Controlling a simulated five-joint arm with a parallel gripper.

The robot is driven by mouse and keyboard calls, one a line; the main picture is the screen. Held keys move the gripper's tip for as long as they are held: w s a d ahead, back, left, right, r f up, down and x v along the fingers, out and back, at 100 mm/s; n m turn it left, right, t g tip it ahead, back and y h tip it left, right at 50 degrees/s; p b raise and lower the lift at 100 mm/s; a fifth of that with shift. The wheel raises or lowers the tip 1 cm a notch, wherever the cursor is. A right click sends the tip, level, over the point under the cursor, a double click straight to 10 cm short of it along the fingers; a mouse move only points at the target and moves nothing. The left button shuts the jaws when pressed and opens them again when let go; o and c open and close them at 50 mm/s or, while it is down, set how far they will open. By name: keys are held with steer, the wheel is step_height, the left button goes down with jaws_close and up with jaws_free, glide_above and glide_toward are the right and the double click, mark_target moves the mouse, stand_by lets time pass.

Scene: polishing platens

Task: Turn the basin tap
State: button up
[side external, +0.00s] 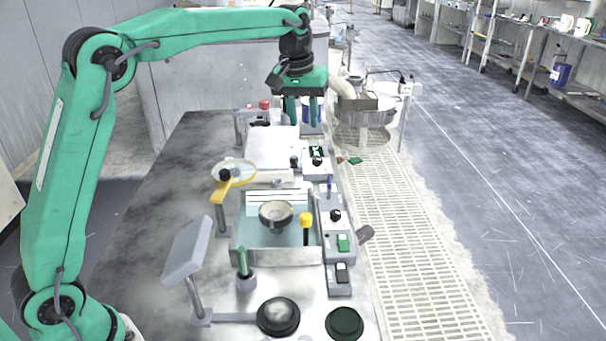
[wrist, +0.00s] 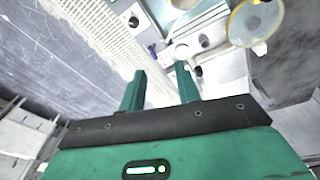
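The basin (side external: 247,248) is a clear, pale teal open box in the middle of the bench, with a round bowl (side external: 276,213) inside. A yellow-topped upright handle (side external: 306,220) stands at the basin's right side; it looks like the tap, but I cannot be sure. My gripper (side external: 302,118) points down at the far end of the bench, well beyond the basin and apart from the handle. In the wrist view its two green fingers (wrist: 160,82) are spread with nothing between them. The yellow handle cannot be made out in the wrist view.
A yellow-rimmed round lens (side external: 234,172) stands left behind the basin; it also shows in the wrist view (wrist: 255,20). Switch boxes (side external: 338,246) line the bench's right edge. A tilted grey panel (side external: 187,248) and a dark round pad (side external: 278,317) are nearer. The bench's left side is clear.

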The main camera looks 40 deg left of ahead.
steer(key=w+f+n+g, duration=0.1)
steer(key=w+f, duration=0.4)
steer(key=w, duration=0.1)
steer(key=n, duration=0.1)
glide_above(330, 179)
steer(key=shift+g, duration=0.4)
step_height(330, 179, down, 7)
steer(key=shift+s, duration=0.1)
steer(key=shift+f, duration=0.1)
steer(key=shift+f, duration=3.8)
jaws_close()
